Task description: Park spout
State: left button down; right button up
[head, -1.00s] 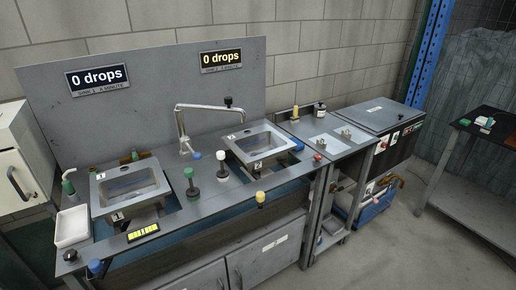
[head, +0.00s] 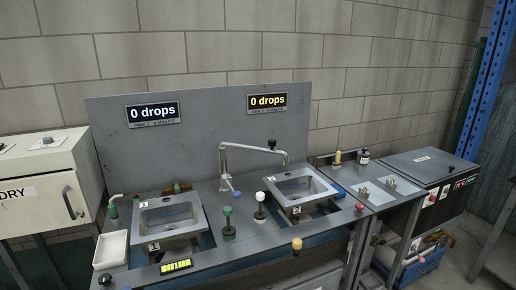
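The metal spout (head: 252,149) rises from the counter between the two sinks. Its arm points right, and its end with a dark knob (head: 272,143) is above the back of the right sink (head: 301,188), marked 2. A blue knob (head: 237,194) is at the spout's base. The left sink (head: 167,218) is marked 1. A green-topped handle (head: 228,222) and a white-topped handle (head: 260,206) stand on the counter in front of the spout. Neither of my grippers is in view.
Two signs, the left (head: 152,112) and right (head: 267,101), both read "0 drops". A white tray (head: 111,250) lies at the counter's left. A white cabinet (head: 47,182) stands farther left. A yellow-topped knob (head: 297,244) is at the front edge.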

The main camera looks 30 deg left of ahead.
aim_at(272, 143)
jog(key=i, duration=0.55)
jog(key=i+j, duration=0.15)
jog(key=i, duration=0.4)
